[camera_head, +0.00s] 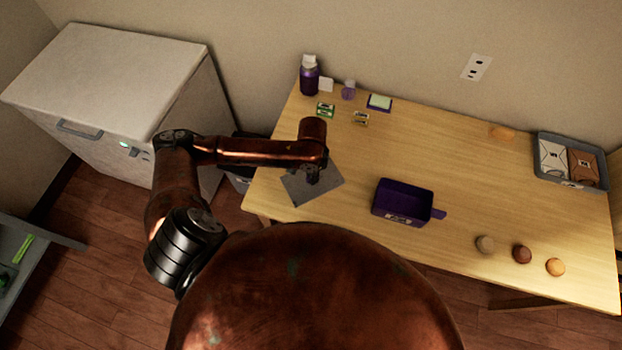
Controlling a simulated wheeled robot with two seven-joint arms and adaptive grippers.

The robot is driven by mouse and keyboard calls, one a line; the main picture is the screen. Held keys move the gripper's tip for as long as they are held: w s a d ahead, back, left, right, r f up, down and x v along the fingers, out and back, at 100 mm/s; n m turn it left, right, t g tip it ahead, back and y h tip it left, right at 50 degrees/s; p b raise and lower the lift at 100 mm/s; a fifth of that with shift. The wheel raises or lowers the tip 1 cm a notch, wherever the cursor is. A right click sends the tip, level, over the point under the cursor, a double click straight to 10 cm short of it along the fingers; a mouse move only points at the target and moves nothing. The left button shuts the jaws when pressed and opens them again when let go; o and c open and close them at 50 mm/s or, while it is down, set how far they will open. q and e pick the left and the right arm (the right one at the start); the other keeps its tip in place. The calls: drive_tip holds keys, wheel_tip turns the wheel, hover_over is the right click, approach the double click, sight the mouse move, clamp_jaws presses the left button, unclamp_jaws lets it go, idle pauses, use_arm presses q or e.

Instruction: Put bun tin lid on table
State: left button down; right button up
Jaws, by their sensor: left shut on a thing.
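A flat grey square plate, which looks like the bun tin lid (298,190), shows over the left front part of the wooden table (455,175). My left gripper (313,180) points down and is shut on the lid near its middle. The lid looks level; I cannot tell whether it touches the table or is just above it. The dark purple open bun tin (403,205), with a tab on its right side, stands to the right of the lid, apart from it. My right gripper is not in view.
Three round buns (522,254) lie at the front right. A grey tray (594,187) with two packets is at the far right. A purple bottle (309,78) and small items stand at the back left. A white chest (120,75) is left of the table. The table's middle is clear.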

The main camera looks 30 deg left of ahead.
use_arm(q)
drive_tip(key=shift+w+a+f, duration=0.2)
drive_tip(key=shift+a+f, duration=0.05)
drive_tip(key=shift+f, duration=0.15)
drive_tip(key=f, duration=0.3)
drive_tip(key=shift+w+a+f+b, duration=0.1)
drive_tip(key=shift+w+a+b, duration=0.1)
drive_tip(key=shift+b, duration=0.1)
drive_tip(key=shift+f, duration=0.25)
drive_tip(key=shift+f, duration=0.15)
drive_tip(key=c, duration=2)
unclamp_jaws()
wheel_tip(320, 180, up, 12)
drive_tip(key=shift+r+p, duration=0.15)
drive_tip(key=shift+p, duration=0.75)
